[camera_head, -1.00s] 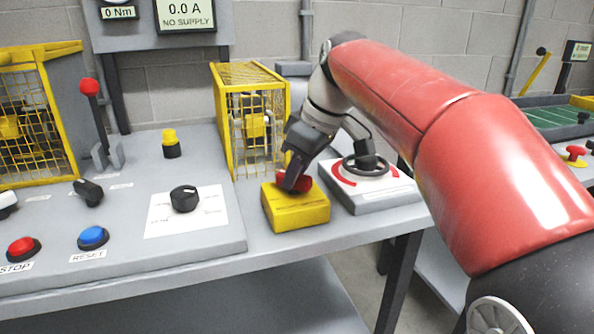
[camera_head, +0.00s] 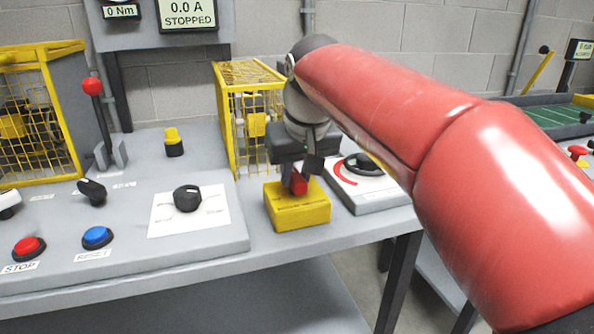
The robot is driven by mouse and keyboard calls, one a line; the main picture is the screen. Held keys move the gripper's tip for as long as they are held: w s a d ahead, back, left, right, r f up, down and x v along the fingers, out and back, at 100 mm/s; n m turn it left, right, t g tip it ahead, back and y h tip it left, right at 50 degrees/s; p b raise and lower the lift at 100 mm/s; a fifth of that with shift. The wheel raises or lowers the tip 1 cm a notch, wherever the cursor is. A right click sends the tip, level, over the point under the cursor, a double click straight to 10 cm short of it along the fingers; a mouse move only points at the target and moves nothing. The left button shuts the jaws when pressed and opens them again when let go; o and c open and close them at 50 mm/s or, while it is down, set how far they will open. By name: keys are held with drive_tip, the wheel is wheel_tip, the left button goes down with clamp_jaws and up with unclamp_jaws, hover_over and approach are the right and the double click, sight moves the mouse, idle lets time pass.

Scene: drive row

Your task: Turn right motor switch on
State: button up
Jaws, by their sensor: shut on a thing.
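My gripper (camera_head: 296,180) is shut on the red knob (camera_head: 299,186) on top of a yellow box (camera_head: 298,211) near the bench's front edge. The gripper points down, and its body and fingers hide part of the knob. A black rotary knob (camera_head: 187,199) stands on a white label plate left of the yellow box. A second black knob (camera_head: 91,191) is further left. The display (camera_head: 187,15) above reads 0.0 A and STOPPED. I cannot tell from the labels which switch is the right motor's.
A yellow mesh guard (camera_head: 252,115) stands just behind the yellow box. A handwheel (camera_head: 365,164) on a grey base is close on the right, partly behind my arm. A red button (camera_head: 28,247), a blue button (camera_head: 96,236) and a red-topped lever (camera_head: 93,88) are left.

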idle(0.4)
drive_tip(key=o, duration=1)
drive_tip(key=shift+r, duration=0.1)
drive_tip(key=v, duration=0.7)
drive_tip(key=shift+s+r, duration=0.15)
drive_tip(key=shift+r, duration=0.15)
